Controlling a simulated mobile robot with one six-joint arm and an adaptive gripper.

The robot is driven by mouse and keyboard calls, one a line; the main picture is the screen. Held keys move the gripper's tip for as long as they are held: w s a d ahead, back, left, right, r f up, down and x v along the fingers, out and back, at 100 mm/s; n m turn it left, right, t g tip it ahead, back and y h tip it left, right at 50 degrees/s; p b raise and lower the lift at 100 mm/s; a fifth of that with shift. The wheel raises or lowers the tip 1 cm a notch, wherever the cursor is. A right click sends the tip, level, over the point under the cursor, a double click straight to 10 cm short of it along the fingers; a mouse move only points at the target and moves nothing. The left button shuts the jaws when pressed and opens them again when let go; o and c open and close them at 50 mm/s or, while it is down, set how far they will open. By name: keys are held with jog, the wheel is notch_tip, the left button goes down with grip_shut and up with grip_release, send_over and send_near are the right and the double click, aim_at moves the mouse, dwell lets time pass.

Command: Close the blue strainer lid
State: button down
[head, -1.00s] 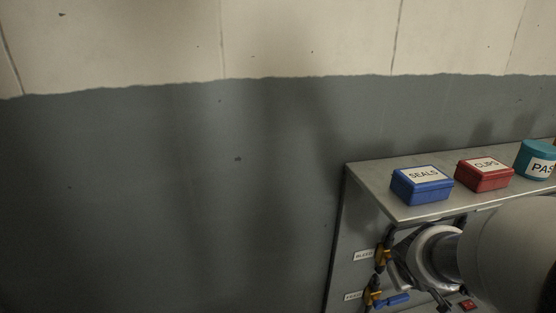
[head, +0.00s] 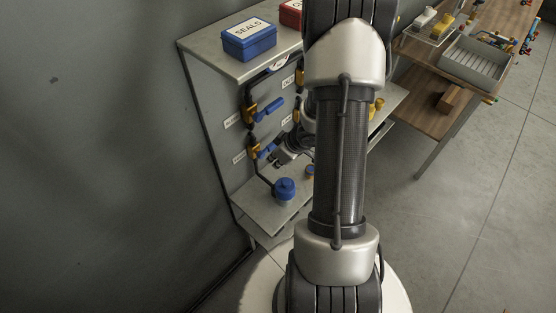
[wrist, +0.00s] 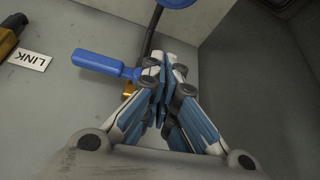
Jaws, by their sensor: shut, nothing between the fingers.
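A blue capped round body (head: 285,189), which looks like the strainer, stands on the low shelf of the grey panel in the head view. I cannot tell from here whether its lid is open or shut. In the wrist view a blue rounded part (wrist: 177,3) is cut off by the top edge; it may be the strainer. My gripper (wrist: 163,70) is shut and empty, with its fingertips pointing toward this part and close beside a blue valve lever. In the head view my gripper (head: 289,152) is above and behind the strainer, partly hidden by my arm.
Another blue lever (head: 270,108) is higher on the panel. A SEALS box (head: 249,39) stands on top. A wooden bench (head: 430,105) is at right.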

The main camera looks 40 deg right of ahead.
aim_at(281, 185)
jog(key=shift+s+d+f+b, duration=0.1)
jog(key=shift+s+f+b, duration=0.1)
jog(key=shift+f+b, duration=1.25)
jog(key=shift+s+d+f+b, duration=0.1)
jog(key=shift+s+f+b, duration=0.1)
jog(key=shift+f+b, duration=1.25)
jog(key=shift+f+p, duration=0.35)
jog(key=shift+p, duration=0.1)
jog(key=shift+s+d+f, duration=0.1)
jog(key=shift+s, duration=0.65)
jog(key=shift+s+f, duration=0.1)
jog(key=shift+f, duration=0.05)
jog(key=w+r+p, duration=0.2)
jog(key=w+p, duration=0.1)
jog(key=w, duration=0.1)
jog(key=p+v, duration=0.4)
jog(key=v, duration=0.5)
jog(key=shift+s+a, duration=0.25)
jog(key=shift+a, duration=0.2)
